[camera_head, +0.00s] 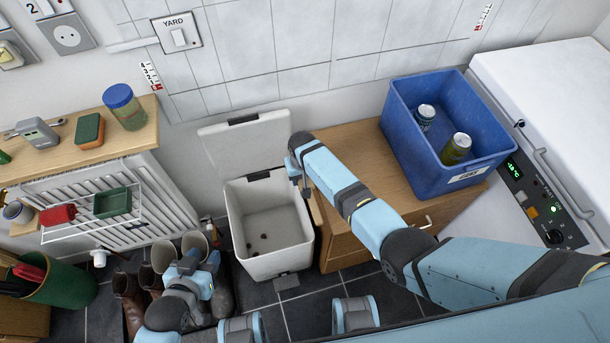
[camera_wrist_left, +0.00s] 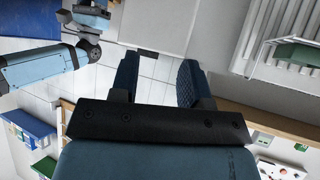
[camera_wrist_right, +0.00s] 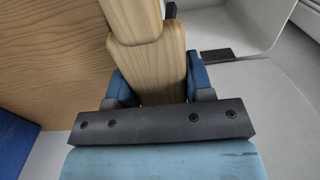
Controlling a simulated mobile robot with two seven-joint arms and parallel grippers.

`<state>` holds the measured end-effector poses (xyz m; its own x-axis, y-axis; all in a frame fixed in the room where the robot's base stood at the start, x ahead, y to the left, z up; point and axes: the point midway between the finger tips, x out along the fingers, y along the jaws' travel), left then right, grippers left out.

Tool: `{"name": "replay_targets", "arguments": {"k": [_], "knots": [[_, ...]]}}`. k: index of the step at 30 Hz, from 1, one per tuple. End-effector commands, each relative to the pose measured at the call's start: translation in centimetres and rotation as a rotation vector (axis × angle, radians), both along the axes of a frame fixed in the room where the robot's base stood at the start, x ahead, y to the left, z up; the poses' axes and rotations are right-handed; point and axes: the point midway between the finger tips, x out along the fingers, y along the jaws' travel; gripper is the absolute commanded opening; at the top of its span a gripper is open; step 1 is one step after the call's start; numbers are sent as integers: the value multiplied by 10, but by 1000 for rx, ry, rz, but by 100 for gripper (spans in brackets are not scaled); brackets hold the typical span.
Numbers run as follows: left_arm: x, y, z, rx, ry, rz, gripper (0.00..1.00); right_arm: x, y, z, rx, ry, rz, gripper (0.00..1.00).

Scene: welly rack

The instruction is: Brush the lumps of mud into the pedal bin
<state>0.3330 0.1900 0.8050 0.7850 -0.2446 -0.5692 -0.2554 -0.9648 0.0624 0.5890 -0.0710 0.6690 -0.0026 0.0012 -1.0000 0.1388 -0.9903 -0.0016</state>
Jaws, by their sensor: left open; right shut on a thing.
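The pale grey pedal bin (camera_head: 232,222) stands open on the dark tiled floor, its lid (camera_head: 245,140) tipped up against the wall. A few small dark lumps of mud (camera_head: 262,237) lie on the bin's inside floor. My right gripper (camera_wrist_right: 160,85) is shut on a wooden handle (camera_wrist_right: 150,60); the handle's working end is out of the right wrist view. In the head view my right gripper (camera_head: 303,182) is at the bin's right rim, beside the wooden cabinet. My left gripper (camera_head: 198,264) is open and empty, low left of the bin, over the boots; its fingers show apart in the left wrist view (camera_wrist_left: 158,82).
A blue crate (camera_head: 400,125) with two cans stands on the wooden cabinet (camera_head: 350,140); a white appliance (camera_head: 550,80) is to its right. Boots (camera_head: 130,300) stand left of the bin. A radiator (camera_head: 90,225) with a wire rack and a shelf (camera_head: 70,160) are at left.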

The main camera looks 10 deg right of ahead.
Motion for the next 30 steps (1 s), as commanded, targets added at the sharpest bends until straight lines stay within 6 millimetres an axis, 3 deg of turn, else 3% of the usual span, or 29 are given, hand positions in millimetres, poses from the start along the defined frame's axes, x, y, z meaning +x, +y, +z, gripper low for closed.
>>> {"name": "replay_targets", "arguments": {"k": [14,17,19,30], "knots": [[1,-2,1,3,-16,-1,43,1,0,1,0,-2,0,15],[-6,4,-16,35,-30,-19,43,1,0,1,0,-2,0,15],[-5,4,-1,34,-34,-19,43,1,0,15,0,-2,0,15],[-5,4,37,35,-35,-21,43,1,0,50,0,-2,0,15]]}}
